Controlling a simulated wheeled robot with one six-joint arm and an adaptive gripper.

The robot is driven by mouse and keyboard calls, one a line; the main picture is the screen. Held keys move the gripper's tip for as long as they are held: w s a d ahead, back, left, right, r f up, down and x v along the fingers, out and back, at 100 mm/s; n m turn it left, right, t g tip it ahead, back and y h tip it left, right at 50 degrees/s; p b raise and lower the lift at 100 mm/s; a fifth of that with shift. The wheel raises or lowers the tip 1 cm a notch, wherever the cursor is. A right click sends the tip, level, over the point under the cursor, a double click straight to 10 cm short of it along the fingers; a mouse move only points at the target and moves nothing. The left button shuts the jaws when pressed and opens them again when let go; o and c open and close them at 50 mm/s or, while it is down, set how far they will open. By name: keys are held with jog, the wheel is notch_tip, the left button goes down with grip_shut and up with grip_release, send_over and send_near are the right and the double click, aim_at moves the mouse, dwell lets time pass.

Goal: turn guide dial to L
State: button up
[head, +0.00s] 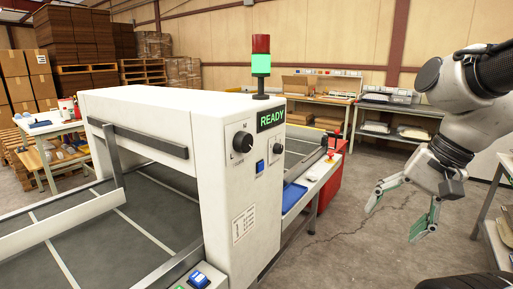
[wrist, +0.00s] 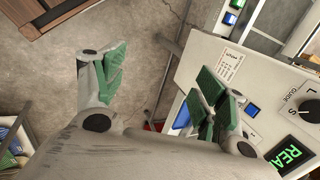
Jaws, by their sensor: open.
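The guide dial (head: 242,141) is a black round knob on the white machine's end panel, left of the READY display (head: 271,119). My gripper (head: 397,215) hangs at the right of the head view, well apart from the panel. Its green-padded fingers are spread wide with nothing between them. In the wrist view my gripper (wrist: 163,83) is over bare floor, and its right finger overlaps part of the panel.
A smaller black knob (head: 277,148) and a blue button (head: 259,167) share the panel. A signal tower (head: 261,65) glows green on top. A side table with a blue tray (head: 292,196) stands behind the panel. Concrete floor (head: 345,235) is clear between panel and gripper.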

jog(key=w+a+m+g+y, duration=0.2)
jog(key=a+m+y, duration=0.3)
jog(key=a+m, duration=0.55)
jog(key=m+t+y, duration=0.7)
jog(key=m+t, duration=0.2)
jog(key=m, duration=2.1)
send_near(248, 143)
jog(key=a, duration=0.2)
jog(key=shift+m, duration=0.35)
jog(key=x, duration=0.4)
jog(key=w+x, duration=0.1)
jog(key=x, duration=0.2)
jog(key=shift+d+r, duration=0.1)
jog(key=shift+d, duration=0.1)
jog(key=shift+w+a, duration=0.2)
jog(key=shift+a, duration=0.1)
jog(key=c, duration=1)
